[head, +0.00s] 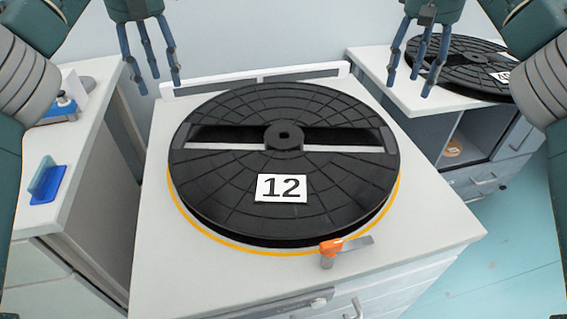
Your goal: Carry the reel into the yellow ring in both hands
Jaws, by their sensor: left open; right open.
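A large black reel (240,195) with a white "12" label lies flat on the white cabinet top in the middle of the head view. The yellow ring (252,248) is marked on that top and shows around the reel's near and side edges; its far part is hidden by the reel. The reel appears to lie within the ring. My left gripper (152,88) is open and empty, above and beyond the reel's far left side. My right gripper (408,88) is open and empty, above and beyond its far right side. Neither touches the reel.
An orange-headed clamp or lever (330,247) stands at the ring's near right edge. A low white rail (255,79) runs along the back. Another black reel (465,68) lies on the right cabinet. A blue item (46,184) sits on the left counter. Teal floor shows at right.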

